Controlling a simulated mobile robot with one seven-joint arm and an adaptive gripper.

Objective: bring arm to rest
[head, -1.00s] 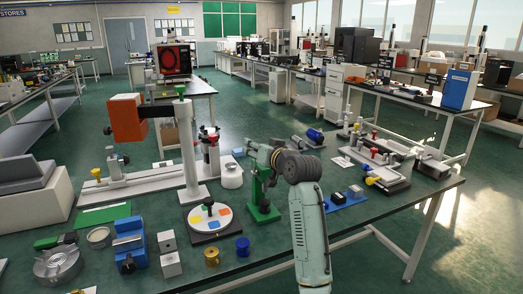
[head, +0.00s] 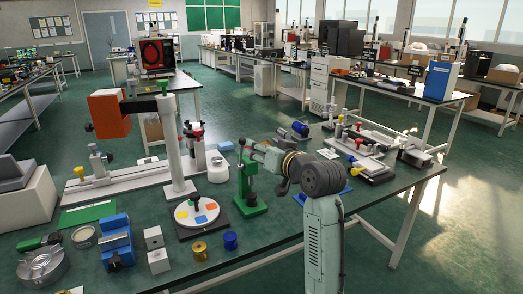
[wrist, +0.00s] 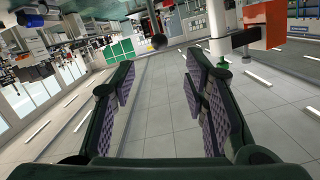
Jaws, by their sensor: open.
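My arm (head: 322,235) rises at the front edge of the near bench and bends at a dark ribbed joint. Its far part reaches left and away, over the bench near a green stand (head: 250,190). My gripper's fingers are too small to make out in the head view. In the wrist view my gripper (wrist: 163,85) is open, with two dark fingers with ridged pads well apart and nothing between them. That view is upside down, with the tiled ceiling filling its lower part.
The near bench holds an orange box on a white column (head: 174,150), a round disc with coloured patches (head: 196,214), a blue vise (head: 116,240), and yellow (head: 199,251) and blue spools (head: 230,241). Green floor is open right of the bench (head: 455,230).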

